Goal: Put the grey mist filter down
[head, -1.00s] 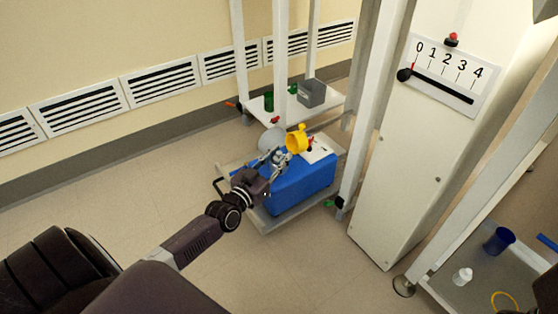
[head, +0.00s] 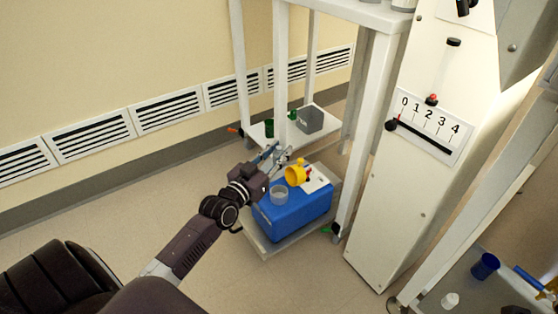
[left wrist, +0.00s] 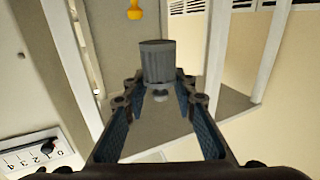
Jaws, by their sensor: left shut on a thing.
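My left gripper (head: 278,156) reaches in above the back left of the blue box-shaped unit (head: 300,210). In the left wrist view, its fingers (left wrist: 158,82) are shut on the grey mist filter (left wrist: 157,62), a ribbed grey cylinder with a small knob on the near end. In the head view I cannot clearly make out the filter at the fingertips. A pale grey cup-shaped piece (head: 279,196) sits on top of the blue unit, below the gripper. My right gripper is not in view.
Behind is a low white shelf (head: 262,134) with a grey bin (head: 310,119) and green items. White posts stand close by. A white column with a 0–4 scale (head: 428,127) stands right. The floor at left is clear.

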